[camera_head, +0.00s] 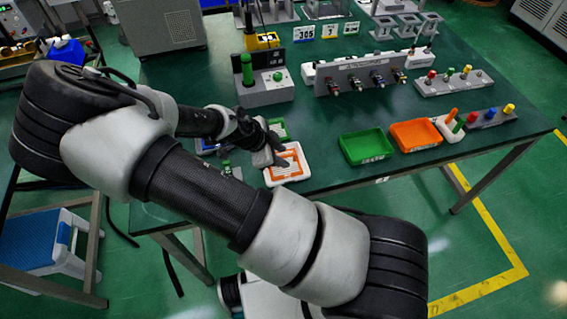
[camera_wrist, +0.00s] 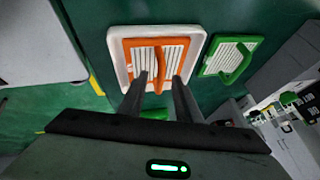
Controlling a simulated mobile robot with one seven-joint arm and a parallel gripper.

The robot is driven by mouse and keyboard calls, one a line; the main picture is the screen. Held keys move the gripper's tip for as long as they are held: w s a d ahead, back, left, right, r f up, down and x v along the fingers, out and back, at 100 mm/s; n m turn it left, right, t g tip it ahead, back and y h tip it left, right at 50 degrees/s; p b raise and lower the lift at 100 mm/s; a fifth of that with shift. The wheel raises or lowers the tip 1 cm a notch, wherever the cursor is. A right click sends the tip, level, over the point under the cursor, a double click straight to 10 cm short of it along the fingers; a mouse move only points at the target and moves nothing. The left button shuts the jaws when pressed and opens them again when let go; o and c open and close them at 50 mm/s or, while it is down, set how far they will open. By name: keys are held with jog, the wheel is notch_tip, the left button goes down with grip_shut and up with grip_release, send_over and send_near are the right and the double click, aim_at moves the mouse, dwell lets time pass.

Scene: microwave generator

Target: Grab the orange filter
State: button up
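The orange filter (camera_wrist: 131,55) has an orange frame, white slats and an orange raised handle (camera_wrist: 158,68). It lies in a white tray (camera_wrist: 116,38) on the table, and shows in the head view too (camera_head: 293,158). My gripper (camera_wrist: 161,77) is open, with one dark finger on each side of the handle in the wrist view. I cannot tell whether the fingers touch the handle or how far above it they are. In the head view my gripper (camera_head: 283,162) is over the tray and covers part of the filter.
A green filter (camera_wrist: 226,56) lies beside the white tray. A green bin (camera_head: 366,146) and an orange bin (camera_head: 415,134) stand to the right on the table (camera_head: 320,125). A grey box with a green-topped post (camera_head: 264,88) stands behind. The table's front edge is close to the tray.

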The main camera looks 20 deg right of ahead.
grip_shut()
dwell(0.3)
